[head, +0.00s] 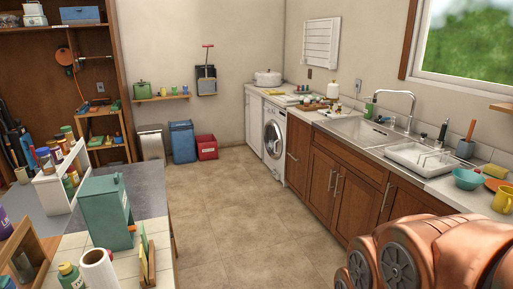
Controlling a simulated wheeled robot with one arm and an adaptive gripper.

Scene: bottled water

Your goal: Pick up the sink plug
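I cannot make out a sink plug for certain in the head view. A few small items sit by the faucet's base, too small to tell apart. My gripper is not in view; only copper-coloured links of my arm show at the bottom right, covering part of the near counter.
A worktable with a green metal box (106,214) stands at the left. The tiled floor (232,215) between is clear. Blue (183,141) and red (206,147) bins stand at the back.

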